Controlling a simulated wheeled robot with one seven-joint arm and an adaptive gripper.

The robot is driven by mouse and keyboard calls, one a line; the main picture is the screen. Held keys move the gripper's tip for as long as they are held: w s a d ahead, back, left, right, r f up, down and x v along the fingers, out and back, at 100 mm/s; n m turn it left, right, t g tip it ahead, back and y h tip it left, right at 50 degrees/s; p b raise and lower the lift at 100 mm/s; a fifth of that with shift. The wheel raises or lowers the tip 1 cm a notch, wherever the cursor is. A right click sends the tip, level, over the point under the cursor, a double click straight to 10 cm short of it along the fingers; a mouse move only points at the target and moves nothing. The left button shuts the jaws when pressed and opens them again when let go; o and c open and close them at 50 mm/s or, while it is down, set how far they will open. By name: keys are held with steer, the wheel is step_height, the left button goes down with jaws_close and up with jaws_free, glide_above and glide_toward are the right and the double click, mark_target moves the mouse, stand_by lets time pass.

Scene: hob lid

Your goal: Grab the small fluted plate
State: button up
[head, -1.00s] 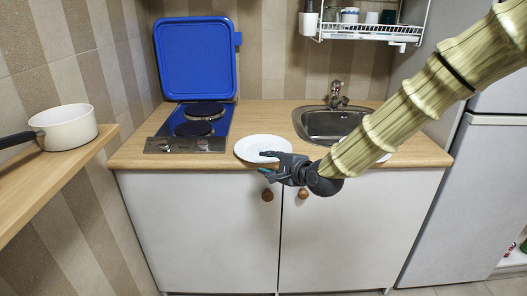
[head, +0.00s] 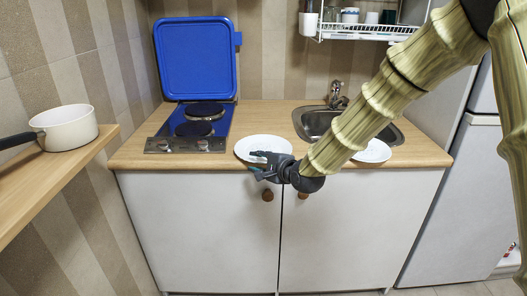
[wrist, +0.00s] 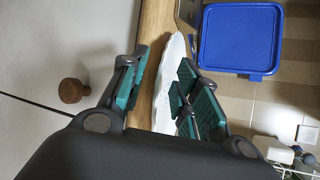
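A white plate (head: 258,143) lies on the counter's front edge between the hob and the sink. In the wrist view this plate (wrist: 172,75) shows a wavy, fluted-looking rim, seen nearly edge-on. My gripper (head: 256,164) is at the plate's front rim, and its fingers hide part of it. In the wrist view my gripper (wrist: 162,66) is open, with the plate's rim in the gap between its green-padded fingers. I cannot tell whether a pad touches the plate. A second white plate (head: 374,152) lies to the right, partly behind my arm; its rim detail is too small to tell.
The wooden counter (head: 133,155) holds a hob (head: 198,128) with its blue lid (head: 196,58) raised, and a sink (head: 318,123). Cabinet knobs (head: 267,195) stick out below my gripper. A pot (head: 66,127) stands on the left shelf. A dish rack (head: 362,29) hangs above the sink.

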jaws_close()
steer(key=shift+r, duration=0.1)
